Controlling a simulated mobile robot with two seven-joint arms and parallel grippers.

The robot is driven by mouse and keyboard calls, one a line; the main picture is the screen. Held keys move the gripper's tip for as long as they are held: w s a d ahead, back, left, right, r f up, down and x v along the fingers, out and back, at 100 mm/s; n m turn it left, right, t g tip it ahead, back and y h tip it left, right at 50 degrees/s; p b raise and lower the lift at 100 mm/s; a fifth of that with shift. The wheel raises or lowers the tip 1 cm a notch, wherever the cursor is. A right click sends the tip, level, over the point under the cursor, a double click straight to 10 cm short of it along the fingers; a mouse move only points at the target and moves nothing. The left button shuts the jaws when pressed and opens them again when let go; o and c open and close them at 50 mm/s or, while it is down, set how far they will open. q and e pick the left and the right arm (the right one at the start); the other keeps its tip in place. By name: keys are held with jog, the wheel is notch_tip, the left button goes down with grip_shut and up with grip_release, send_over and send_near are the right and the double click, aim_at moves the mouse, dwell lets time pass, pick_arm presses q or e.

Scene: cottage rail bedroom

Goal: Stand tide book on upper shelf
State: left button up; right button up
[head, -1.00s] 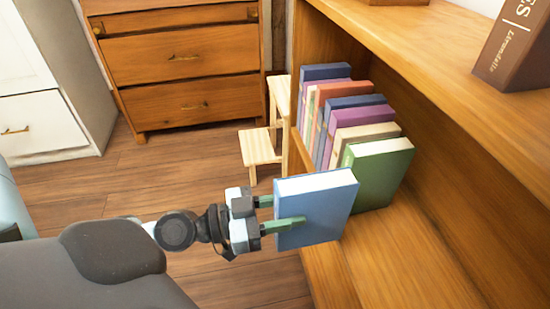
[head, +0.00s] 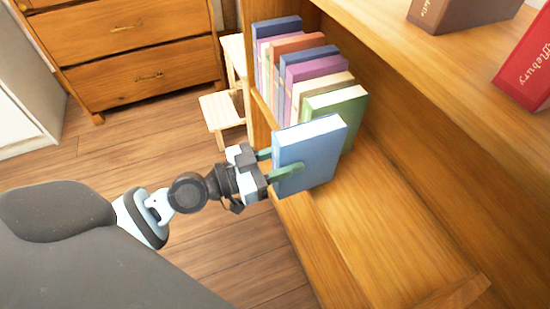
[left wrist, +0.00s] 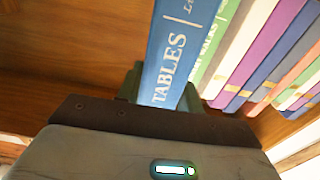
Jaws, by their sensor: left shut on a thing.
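The blue book (head: 312,155), upright, is held in my left gripper (head: 278,168), whose green fingers close on it. In the left wrist view the blue book's spine (left wrist: 170,65) reads "TABLES". The book is at the front end of the row, beside the green book (head: 345,108); I cannot tell whether they touch. The row stands on a wooden shelf (head: 390,215) of the bookcase. The shelf above (head: 400,45) shows at the upper right. My right gripper is not in view.
Several upright books, among them a purple book (head: 310,72), line the shelf behind the green one. A brown book (head: 460,12) and a red book (head: 528,70) are on the shelf above. The shelf in front of the blue book is bare. A step stool (head: 218,112) and a drawer chest (head: 130,50) stand beyond.

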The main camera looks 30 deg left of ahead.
pick_arm(q)
jog(key=shift+x, duration=1.35)
jog(key=shift+w+a, duration=0.25)
jog(key=shift+a, duration=0.1)
jog(key=shift+w+a+f+b, duration=0.3)
jog(key=shift+a+b, duration=0.2)
jog(key=shift+b, duration=0.4)
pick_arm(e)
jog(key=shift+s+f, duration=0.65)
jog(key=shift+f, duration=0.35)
pick_arm(q)
jog(key=shift+r, duration=0.1)
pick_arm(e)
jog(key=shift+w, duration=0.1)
